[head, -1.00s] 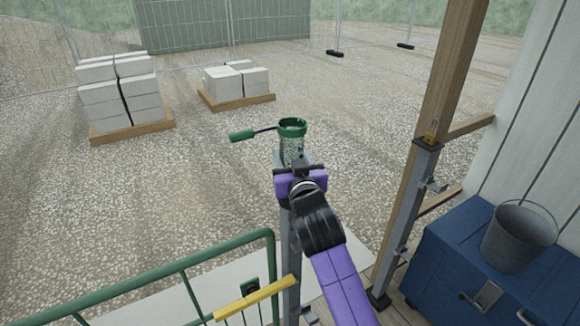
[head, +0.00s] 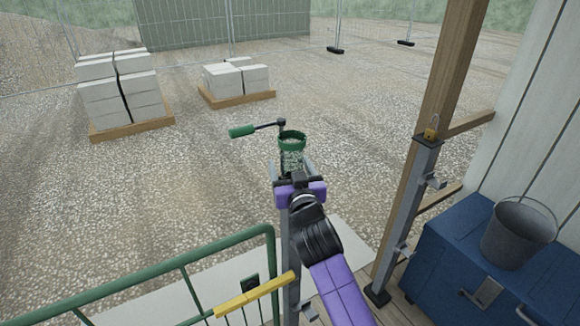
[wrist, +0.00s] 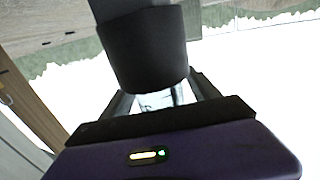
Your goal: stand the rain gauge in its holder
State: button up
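The rain gauge (head: 291,157), a clear tube with a green rim, stands upright in the head view just beyond my gripper (head: 292,172). My gripper's grey fingers are on either side of the tube and look spread wider than it. In the wrist view, which is upside down, a dark cup (wrist: 145,50) on a grey post, seemingly the holder, is close to the fingers (wrist: 163,98). Something clear and bright shows between the fingers. My gripper hides the tube's lower end and the holder in the head view, so I cannot tell how deep the gauge sits.
A black arm with a green handle (head: 242,131) juts left beside the gauge. A green railing (head: 180,267) with a yellow bar (head: 255,296) is at lower left. A timber post (head: 445,80), a blue chest (head: 445,262) and a bucket (head: 515,238) are right. Open gravel lies beyond.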

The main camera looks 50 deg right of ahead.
jog(key=shift+r+p, duration=0.45)
jog(key=shift+p, duration=0.05)
jog(key=s+a+f+n+y+b, duration=0.25)
jog(key=s+a+f, duration=0.35)
jog(key=s+a, duration=0.45)
jog(key=s+a+f+n+y+b, duration=0.1)
jog(key=s+a+f+n+y, duration=0.25)
jog(key=s+a+f, duration=0.5)
jog(key=s+a+y, duration=0.2)
jog(key=s+a, duration=0.1)
jog(key=s, duration=0.7)
jog(key=s+a+r+y, duration=0.1)
jog(key=s+a+y, duration=0.1)
jog(key=s, duration=0.9)
jog(key=shift+a+r+n, duration=0.3)
jog(key=shift+a+n, duration=0.1)
jog(key=shift+a, duration=0.35)
